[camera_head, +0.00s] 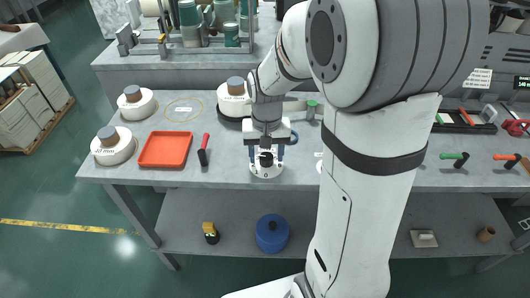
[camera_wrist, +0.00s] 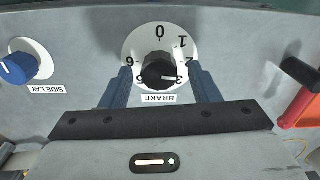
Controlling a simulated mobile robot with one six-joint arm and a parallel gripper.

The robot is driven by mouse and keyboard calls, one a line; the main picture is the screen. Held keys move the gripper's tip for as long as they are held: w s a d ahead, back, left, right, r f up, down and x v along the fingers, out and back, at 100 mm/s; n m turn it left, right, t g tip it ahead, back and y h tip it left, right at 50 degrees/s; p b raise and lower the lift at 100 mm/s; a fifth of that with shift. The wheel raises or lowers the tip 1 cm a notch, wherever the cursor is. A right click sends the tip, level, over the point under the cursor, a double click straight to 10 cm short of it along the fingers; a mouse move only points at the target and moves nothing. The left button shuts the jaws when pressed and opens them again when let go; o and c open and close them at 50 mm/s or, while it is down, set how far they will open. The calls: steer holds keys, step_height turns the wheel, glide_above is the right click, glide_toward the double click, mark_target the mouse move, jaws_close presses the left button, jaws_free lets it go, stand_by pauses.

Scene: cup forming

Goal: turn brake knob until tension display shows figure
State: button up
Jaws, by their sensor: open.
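The black brake knob (camera_wrist: 160,70) sits at the middle of a white numbered dial (camera_wrist: 135,42), above a BRAKE label (camera_wrist: 160,98) in the wrist view. In the head view the white dial (camera_head: 266,171) is at the bench's front edge. My gripper (camera_wrist: 160,75) is open, its blue fingers on either side of the knob with gaps showing. It also shows in the head view (camera_head: 266,152), right at the dial. The knob's pointer direction is unclear. A dark display with green digits (camera_head: 523,83) is cut by the right edge of the head view; its figure is not clearly readable.
A blue SIDELAY knob (camera_wrist: 18,69) is left of the dial in the wrist view. On the bench are a red tray (camera_head: 165,149), a red-handled tool (camera_head: 204,150) and white spools (camera_head: 113,146). My arm hides the bench's middle right.

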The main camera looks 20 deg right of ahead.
mark_target(266, 156)
step_height(266, 156, up, 8)
steer(key=shift+f+p, duration=0.25)
steer(key=shift+p, duration=0.1)
steer(key=shift+r, duration=0.15)
steer(key=shift+s+r, duration=0.2)
steer(key=s+r+n+t+p, duration=0.2)
steer(key=s+r+p, duration=0.1)
steer(key=s, duration=1)
steer(key=shift+s+a+r+t+p, duration=0.15)
steer(key=shift+s+r+t+p, duration=0.2)
steer(key=shift+r, duration=0.5)
stand_by(1.5)
